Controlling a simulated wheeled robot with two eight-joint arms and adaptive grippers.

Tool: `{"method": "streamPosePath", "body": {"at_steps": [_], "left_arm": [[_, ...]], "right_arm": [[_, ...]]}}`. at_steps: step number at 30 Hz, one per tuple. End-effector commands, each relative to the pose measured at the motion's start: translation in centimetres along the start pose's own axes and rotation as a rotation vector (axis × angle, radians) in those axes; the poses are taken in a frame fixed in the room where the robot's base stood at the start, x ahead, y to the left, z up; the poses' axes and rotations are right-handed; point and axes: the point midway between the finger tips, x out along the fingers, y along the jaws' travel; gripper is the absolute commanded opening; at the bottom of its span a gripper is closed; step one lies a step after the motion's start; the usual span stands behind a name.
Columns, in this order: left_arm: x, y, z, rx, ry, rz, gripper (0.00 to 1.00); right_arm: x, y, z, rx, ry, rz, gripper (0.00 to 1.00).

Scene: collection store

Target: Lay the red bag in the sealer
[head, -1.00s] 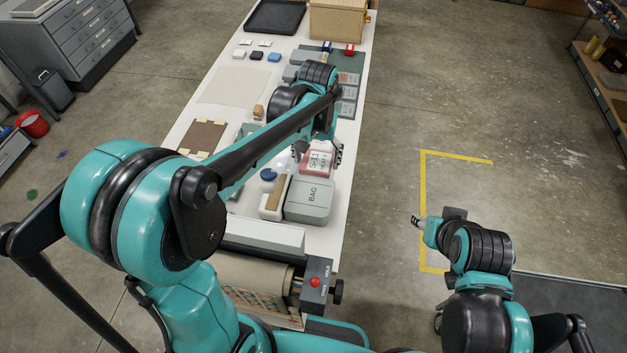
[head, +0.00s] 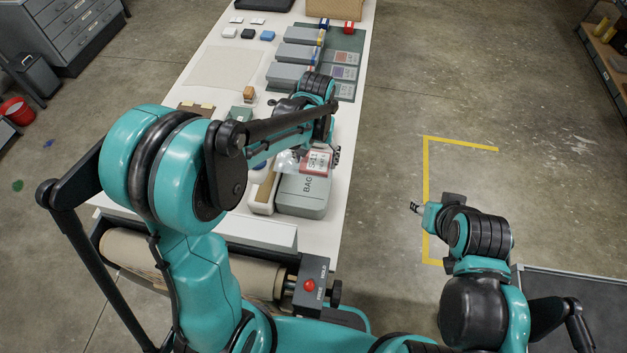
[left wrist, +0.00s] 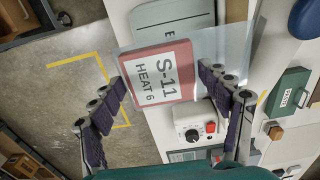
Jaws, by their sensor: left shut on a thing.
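The red bag (head: 316,161), a clear pouch with a red-edged card marked S-11 HEAT 6, hangs from my left gripper (head: 331,155). The left wrist view shows the card (left wrist: 160,72) and clear film between the two dark fingers (left wrist: 168,90), which are shut on the bag. In that view a white panel with a dial and a red button (left wrist: 210,127), seemingly the sealer, lies below the bag. My left arm hides that spot in the head view. My right gripper (head: 416,207) is over the floor right of the table; its jaws are too small to judge.
A grey box marked BAG (head: 303,197) stands just in front of the bag. A paper roll (head: 190,262) with a red-button control box (head: 311,285) is at the near table end. Grey boxes (head: 299,52) and a green mat (head: 346,92) lie beyond. The floor right of the table is open.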

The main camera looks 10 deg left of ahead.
Motion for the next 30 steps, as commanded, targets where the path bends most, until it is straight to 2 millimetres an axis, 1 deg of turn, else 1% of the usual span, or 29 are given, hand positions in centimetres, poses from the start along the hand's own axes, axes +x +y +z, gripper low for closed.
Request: {"method": "streamPosePath", "body": {"at_steps": [1,3,7,14,19,21,30], "left_arm": [[1.7,0.0,-0.1,0.0,0.0,0.0,0.43],[3.5,0.0,-0.1,0.0,0.0,0.0,0.43],[5.8,0.0,-0.1,0.0,0.0,0.0,0.43],[7.6,0.0,0.0,0.0,0.0,0.0,0.43],[10.2,0.0,-0.1,0.0,0.0,0.0,0.43],[10.8,0.0,0.0,0.0,0.0,0.0,0.43],[11.0,0.0,0.0,0.0,0.0,0.0,0.43]], "right_arm": [[0.3,0.0,0.2,0.0,0.0,0.0,0.4],[0.6,0.0,0.4,0.0,0.0,0.0,0.4],[0.8,0.0,0.6,0.0,0.0,0.0,0.4],[1.0,0.0,0.7,0.0,0.0,0.0,0.4],[1.3,0.0,0.9,0.0,0.0,0.0,0.4],[1.4,0.0,1.0,0.0,0.0,0.0,0.4],[1.5,0.0,1.1,0.0,0.0,0.0,0.4]]}}
